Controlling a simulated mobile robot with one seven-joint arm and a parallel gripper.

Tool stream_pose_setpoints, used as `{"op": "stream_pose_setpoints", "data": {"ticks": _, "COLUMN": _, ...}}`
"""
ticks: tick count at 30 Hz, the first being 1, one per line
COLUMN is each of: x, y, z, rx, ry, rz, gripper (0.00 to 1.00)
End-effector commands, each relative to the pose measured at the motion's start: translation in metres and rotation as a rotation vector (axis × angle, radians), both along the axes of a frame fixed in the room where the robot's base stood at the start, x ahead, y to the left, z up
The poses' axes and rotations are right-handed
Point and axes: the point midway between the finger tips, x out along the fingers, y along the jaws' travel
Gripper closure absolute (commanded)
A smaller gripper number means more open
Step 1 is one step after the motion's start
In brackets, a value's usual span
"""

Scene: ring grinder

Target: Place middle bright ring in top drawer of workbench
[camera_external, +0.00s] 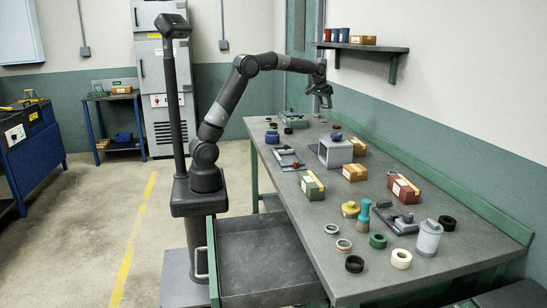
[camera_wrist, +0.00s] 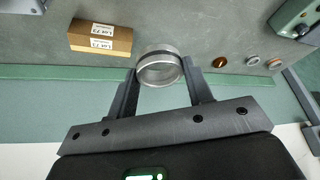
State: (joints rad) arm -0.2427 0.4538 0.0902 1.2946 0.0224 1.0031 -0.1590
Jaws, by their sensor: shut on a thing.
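My gripper (camera_external: 322,98) is at the far end of the workbench (camera_external: 300,215), raised above its top. In the wrist view, my gripper (camera_wrist: 160,80) is shut on a silvery metal ring (camera_wrist: 159,68), which sits between the two fingertips. The held ring is too small to make out in the external view. The workbench's top drawer (camera_external: 213,262) is pulled open at the near left, and the part of its inside that shows looks empty. Two other metallic rings (camera_external: 332,228) (camera_external: 343,244) lie on the near part of the bench.
A black ring (camera_external: 354,264), a white ring (camera_external: 401,258) and a green ring (camera_external: 378,240) lie near the front edge. A wall shelf (camera_external: 365,47) hangs near my gripper.

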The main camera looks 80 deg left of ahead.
Motion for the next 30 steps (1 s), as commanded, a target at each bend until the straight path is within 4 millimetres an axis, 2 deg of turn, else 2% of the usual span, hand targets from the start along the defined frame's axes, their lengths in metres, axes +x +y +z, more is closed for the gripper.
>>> {"op": "stream_pose_setpoints", "data": {"ticks": 1, "x": 0.003, "y": -0.014, "z": -0.003, "rx": -0.003, "ry": 0.002, "rz": -0.021, "gripper": 0.79}}
{"op": "stream_pose_setpoints", "data": {"ticks": 8, "x": 0.012, "y": -0.066, "z": -0.003, "rx": -0.007, "ry": 0.002, "rz": -0.101, "gripper": 0.79}}
{"op": "stream_pose_setpoints", "data": {"ticks": 11, "x": 0.016, "y": -0.1, "z": -0.003, "rx": -0.01, "ry": 0.002, "rz": -0.153, "gripper": 0.79}}
{"op": "stream_pose_setpoints", "data": {"ticks": 14, "x": 0.017, "y": -0.143, "z": -0.002, "rx": -0.011, "ry": 0.001, "rz": -0.218, "gripper": 0.79}}
{"op": "stream_pose_setpoints", "data": {"ticks": 19, "x": 0.013, "y": -0.234, "z": -0.001, "rx": -0.016, "ry": 0.002, "rz": -0.358, "gripper": 0.79}}
{"op": "stream_pose_setpoints", "data": {"ticks": 23, "x": 0.001, "y": -0.304, "z": -0.001, "rx": -0.019, "ry": 0.003, "rz": -0.469, "gripper": 0.79}}
{"op": "stream_pose_setpoints", "data": {"ticks": 30, "x": -0.042, "y": -0.429, "z": 0.0, "rx": -0.022, "ry": 0.005, "rz": -0.678, "gripper": 0.79}}
